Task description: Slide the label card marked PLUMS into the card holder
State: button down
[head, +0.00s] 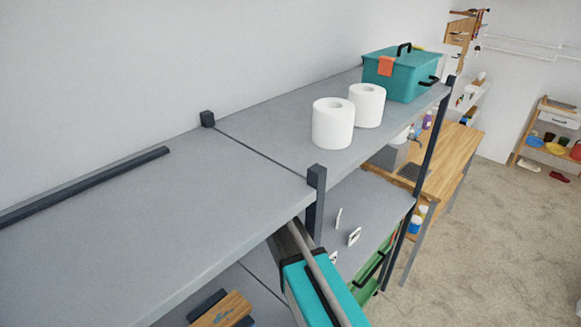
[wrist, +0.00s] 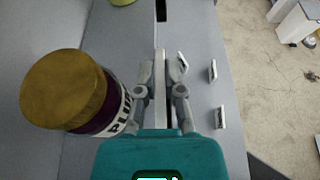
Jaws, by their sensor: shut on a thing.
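My gripper (wrist: 161,68) is in the wrist view, with its fingers shut on a thin pale piece (wrist: 160,80), apparently the label card. I see it edge-on, so no marking on it can be read. A jar (wrist: 68,92) with a gold lid and purple contents stands at the left, its label partly reading PLU. Small white pieces (wrist: 213,70) stand to the right of my fingers. One (wrist: 182,62) is close to the right fingertip. They also show on the lower shelf in the head view (head: 354,236). I cannot tell which is the card holder. In the head view my fingers are hidden.
The upper shelf (head: 90,240) and its dark post (head: 316,200) are close to my arm. Two white rolls (head: 333,123) and a teal toolbox (head: 402,75) stand on the upper shelf. Green crates (head: 375,265) are below the lower shelf. Open floor lies at the right.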

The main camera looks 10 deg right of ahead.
jog(key=shift+s+f+b, duration=0.15)
jog(key=shift+f+b, duration=0.2)
jog(key=shift+f, duration=0.15)
dwell(0.3)
jog(key=shift+a+f+b, duration=0.1)
jog(key=shift+f+b, duration=1.85)
jog(key=shift+f, duration=0.05)
dwell(1.7)
jog(key=c, duration=0.7)
grip_release()
jog(key=shift+a, duration=0.1)
